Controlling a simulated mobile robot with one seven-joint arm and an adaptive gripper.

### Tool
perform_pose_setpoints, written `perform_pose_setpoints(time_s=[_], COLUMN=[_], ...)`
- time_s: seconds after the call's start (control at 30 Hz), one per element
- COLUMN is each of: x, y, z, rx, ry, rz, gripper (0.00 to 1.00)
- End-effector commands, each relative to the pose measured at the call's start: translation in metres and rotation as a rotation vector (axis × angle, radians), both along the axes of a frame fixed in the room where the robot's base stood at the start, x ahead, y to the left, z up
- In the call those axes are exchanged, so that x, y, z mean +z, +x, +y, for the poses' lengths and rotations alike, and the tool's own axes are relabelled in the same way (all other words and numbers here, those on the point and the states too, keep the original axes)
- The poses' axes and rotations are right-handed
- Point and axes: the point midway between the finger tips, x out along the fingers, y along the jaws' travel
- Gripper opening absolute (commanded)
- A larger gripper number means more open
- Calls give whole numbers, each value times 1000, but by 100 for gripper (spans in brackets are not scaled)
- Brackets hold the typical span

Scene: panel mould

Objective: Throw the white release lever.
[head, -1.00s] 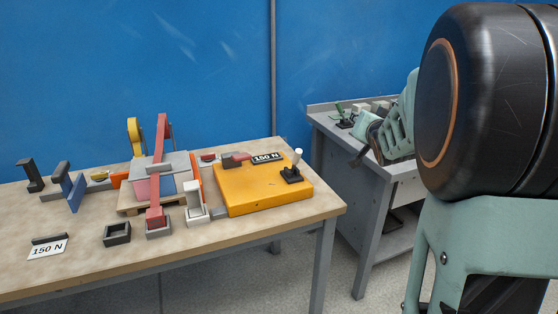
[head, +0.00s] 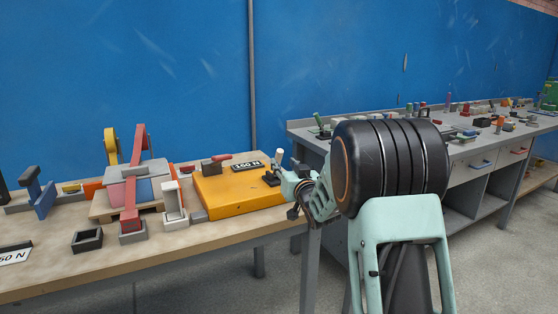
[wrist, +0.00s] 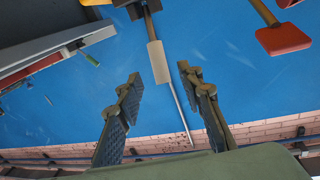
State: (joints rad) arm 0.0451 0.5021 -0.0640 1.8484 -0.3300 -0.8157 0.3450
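The white release lever (head: 279,157) stands up from a black mount (head: 271,178) on the right end of the yellow plate (head: 235,187). In the wrist view its white grip (wrist: 158,62) shows on a dark stem, beyond the fingertips and lined up with the gap between them. My gripper (head: 291,196) is just right of the lever in the head view, by the plate's right end. In the wrist view my gripper (wrist: 157,85) has its two fingers wide apart with nothing between them. It does not appear to touch the lever.
A panel mould with a red arm (head: 133,190) and a white upright clamp (head: 175,203) stands left of the plate. A grey bench (head: 440,150) with several small items stands at the right.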

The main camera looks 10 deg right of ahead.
Motion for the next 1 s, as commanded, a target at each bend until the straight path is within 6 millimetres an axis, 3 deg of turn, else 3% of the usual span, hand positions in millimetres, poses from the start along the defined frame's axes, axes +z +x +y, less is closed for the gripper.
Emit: perform_pose_setpoints(time_s=[0.2,0.4,0.9,1.0], x=[-2,-1,0,0], y=[35,57,69,69], z=[5,8,9,9], rx=[0,-1,-1,-1], ry=[-1,0,0,0], rz=[0,1,2,2], gripper=[34,34,34,25])
